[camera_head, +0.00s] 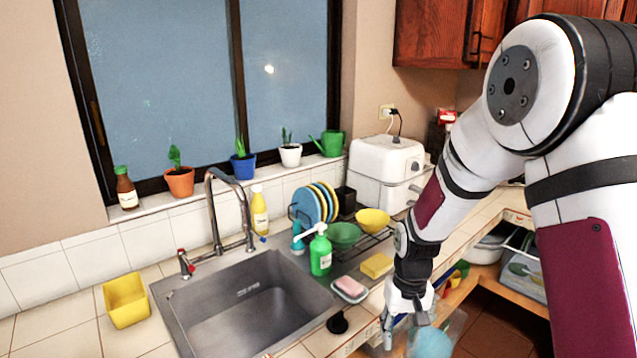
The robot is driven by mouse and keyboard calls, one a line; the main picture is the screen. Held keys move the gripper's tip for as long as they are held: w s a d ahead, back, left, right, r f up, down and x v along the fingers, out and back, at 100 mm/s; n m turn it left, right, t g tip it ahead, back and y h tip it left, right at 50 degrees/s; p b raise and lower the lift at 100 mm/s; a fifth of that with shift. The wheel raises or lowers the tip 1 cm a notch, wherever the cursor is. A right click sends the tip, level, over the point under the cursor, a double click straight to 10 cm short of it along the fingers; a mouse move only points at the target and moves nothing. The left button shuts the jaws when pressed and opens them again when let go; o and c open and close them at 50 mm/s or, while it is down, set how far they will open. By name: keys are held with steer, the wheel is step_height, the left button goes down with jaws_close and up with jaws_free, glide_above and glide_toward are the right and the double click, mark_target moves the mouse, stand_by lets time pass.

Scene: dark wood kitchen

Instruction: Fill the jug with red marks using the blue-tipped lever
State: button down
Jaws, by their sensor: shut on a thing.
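My gripper (404,318) is at the bottom right, in front of the counter edge, pointing down. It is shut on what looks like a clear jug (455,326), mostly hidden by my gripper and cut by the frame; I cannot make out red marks. A rounded light-blue thing (432,343) shows beside my fingers. The metal faucet (213,205) arches over the sink (250,305). A red-tipped lever (183,259) stands at its left. A small blue tip (263,239) shows at its right, by the yellow bottle, probably the blue-tipped lever. The sink basin looks empty.
A green soap bottle (321,255), a pink sponge on a dish (350,288), a yellow sponge (376,265) and a dish rack with plates (318,204) crowd the sink's right. A yellow container (126,300) stands left. Potted plants line the sill.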

steer(key=shift+w+d+f+m, duration=0.15)
steer(key=shift+w+d+m, duration=0.25)
steer(key=shift+d, duration=0.45)
steer(key=shift+f, duration=0.1)
